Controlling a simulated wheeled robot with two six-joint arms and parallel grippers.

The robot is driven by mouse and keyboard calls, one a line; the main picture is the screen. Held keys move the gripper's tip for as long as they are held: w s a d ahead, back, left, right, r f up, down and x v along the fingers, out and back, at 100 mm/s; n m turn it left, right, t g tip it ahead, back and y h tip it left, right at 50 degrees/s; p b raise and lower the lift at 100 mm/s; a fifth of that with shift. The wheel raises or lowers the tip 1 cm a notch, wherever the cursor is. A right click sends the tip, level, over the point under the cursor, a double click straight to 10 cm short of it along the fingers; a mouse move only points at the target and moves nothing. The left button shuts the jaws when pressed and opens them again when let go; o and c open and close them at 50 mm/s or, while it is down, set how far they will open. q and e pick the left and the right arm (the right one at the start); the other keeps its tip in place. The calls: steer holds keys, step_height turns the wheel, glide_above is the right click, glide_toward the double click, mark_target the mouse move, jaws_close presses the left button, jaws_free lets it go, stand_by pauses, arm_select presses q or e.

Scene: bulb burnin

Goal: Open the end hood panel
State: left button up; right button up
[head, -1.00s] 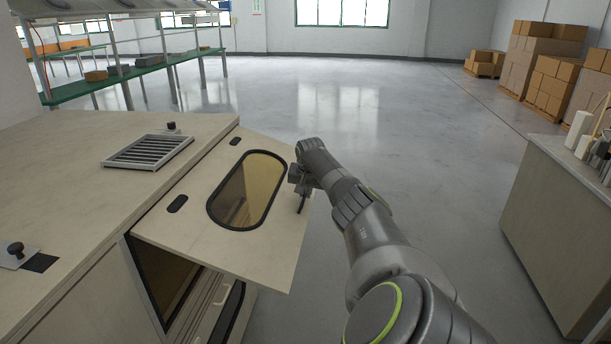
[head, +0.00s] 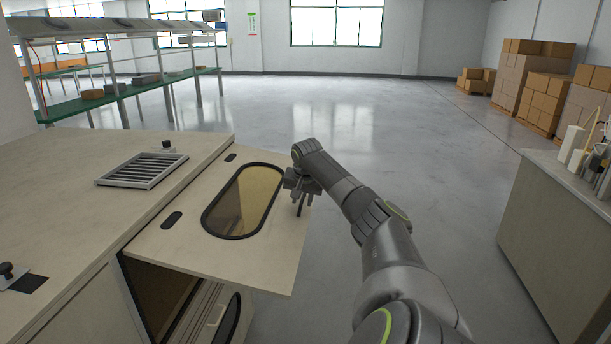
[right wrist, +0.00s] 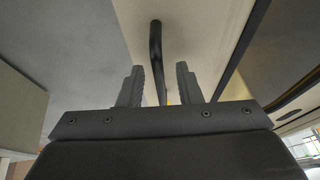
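The end hood panel (head: 170,240) is a beige board with an oval tinted window (head: 243,202) in a black frame. In the head view it is swung out and up from the cabinet's end, near level with the top, with the opening (head: 165,290) showing below it. My right gripper (head: 303,200) is at the panel's outer edge. In the right wrist view the black bar handle (right wrist: 156,60) runs between the two fingers of the right gripper (right wrist: 158,88). The fingers are open, with a gap on each side of the handle. My left gripper is not in view.
The beige cabinet top (head: 80,220) holds a slatted vent (head: 143,171) and black knobs. A side counter (head: 560,210) with bottles stands at the right. Stacked cartons (head: 545,85) and green shelving (head: 130,90) are farther back. The floor beyond the panel is clear.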

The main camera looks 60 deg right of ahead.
steer(key=b+v, duration=0.2)
steer(key=v, duration=0.9)
steer(key=shift+r+b, duration=0.3)
steer(key=shift+b, duration=0.05)
steer(key=shift+s, duration=0.1)
